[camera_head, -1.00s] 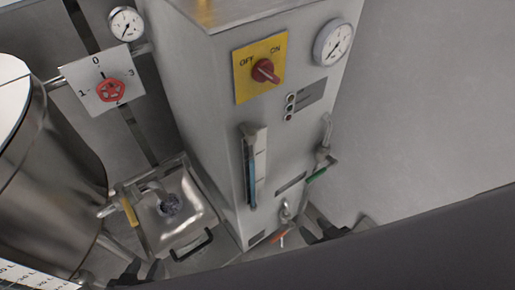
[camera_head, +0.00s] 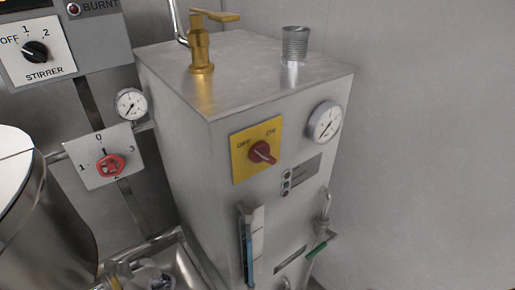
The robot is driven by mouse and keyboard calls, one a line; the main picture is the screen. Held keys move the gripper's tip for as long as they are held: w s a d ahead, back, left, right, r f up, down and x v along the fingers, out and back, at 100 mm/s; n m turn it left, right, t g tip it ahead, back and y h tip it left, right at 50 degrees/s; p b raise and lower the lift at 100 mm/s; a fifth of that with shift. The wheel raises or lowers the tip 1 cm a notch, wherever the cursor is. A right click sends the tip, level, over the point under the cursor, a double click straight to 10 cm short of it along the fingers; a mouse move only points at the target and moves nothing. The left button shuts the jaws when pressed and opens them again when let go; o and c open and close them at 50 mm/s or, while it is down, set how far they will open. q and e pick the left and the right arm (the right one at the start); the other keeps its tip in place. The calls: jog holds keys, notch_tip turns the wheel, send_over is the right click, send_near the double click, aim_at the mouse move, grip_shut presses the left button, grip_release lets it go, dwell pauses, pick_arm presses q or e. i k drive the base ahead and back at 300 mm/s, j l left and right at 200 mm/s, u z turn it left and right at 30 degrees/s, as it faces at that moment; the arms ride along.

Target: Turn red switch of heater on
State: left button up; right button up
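The red switch (camera_head: 262,152) sits on a yellow plate (camera_head: 243,163) on the front of the metal heater box (camera_head: 190,140). The plate reads OFF at its upper left and ON at its upper right. The knob's pale mark seems to point to the lower right; its exact setting is hard to tell. Neither of my grippers shows in the head view, and nothing touches the switch.
A round gauge (camera_head: 325,122) is right of the switch. A brass valve (camera_head: 201,45) and a metal cylinder (camera_head: 295,44) stand on the box top. The space before the switch looks clear.

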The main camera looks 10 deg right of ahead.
aim_at(260, 152)
jog(key=l, duration=0.45)
jog(key=k+l+u, duration=0.1)
jog(key=l, duration=0.3)
jog(key=k+l, duration=0.1)
jog(key=l, duration=0.35)
jog(key=k+l+u, duration=0.1)
jog(key=l, duration=0.3)
